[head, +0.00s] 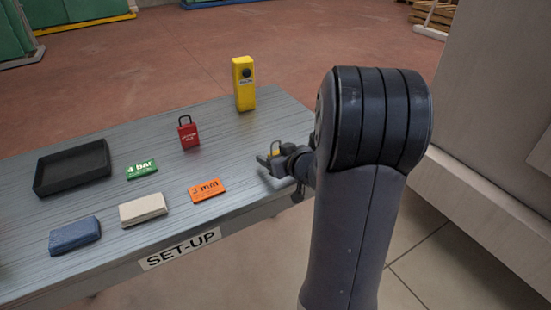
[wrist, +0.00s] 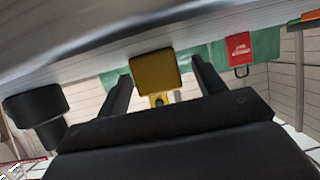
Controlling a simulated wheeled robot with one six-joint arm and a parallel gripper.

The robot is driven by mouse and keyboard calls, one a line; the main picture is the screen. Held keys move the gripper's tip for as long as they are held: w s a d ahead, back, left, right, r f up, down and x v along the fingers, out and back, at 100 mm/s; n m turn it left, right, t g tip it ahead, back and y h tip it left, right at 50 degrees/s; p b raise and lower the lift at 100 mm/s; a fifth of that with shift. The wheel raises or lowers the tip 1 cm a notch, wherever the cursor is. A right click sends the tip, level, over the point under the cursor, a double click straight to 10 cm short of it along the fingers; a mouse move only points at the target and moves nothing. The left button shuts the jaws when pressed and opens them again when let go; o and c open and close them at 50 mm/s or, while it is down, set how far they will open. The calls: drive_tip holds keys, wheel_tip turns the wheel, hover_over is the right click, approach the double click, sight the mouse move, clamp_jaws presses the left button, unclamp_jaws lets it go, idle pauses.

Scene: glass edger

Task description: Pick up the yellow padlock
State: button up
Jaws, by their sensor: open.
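The yellow padlock (wrist: 157,72) is between the two fingers of my gripper (wrist: 161,70) in the wrist view, with a visible gap on each side. Its body is a plain yellow block, and its shackle end is partly hidden by the gripper's dark body. In the head view only a small yellow part of the padlock (head: 275,147) shows behind my gripper (head: 266,161), which is low over the table's right end. The gripper is open, and no finger contact with the padlock is visible.
A red padlock (head: 188,133) and a tall yellow box with a black knob (head: 244,85) stand on the grey table (head: 120,253). A green 4 bar plate (head: 142,170), an orange mm plate (head: 207,190), a beige cloth (head: 143,209), a blue cloth (head: 74,234) and a black tray (head: 70,187) lie left.

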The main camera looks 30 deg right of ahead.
drive_tip(key=c, duration=1.1)
drive_tip(key=shift+r, duration=0.1)
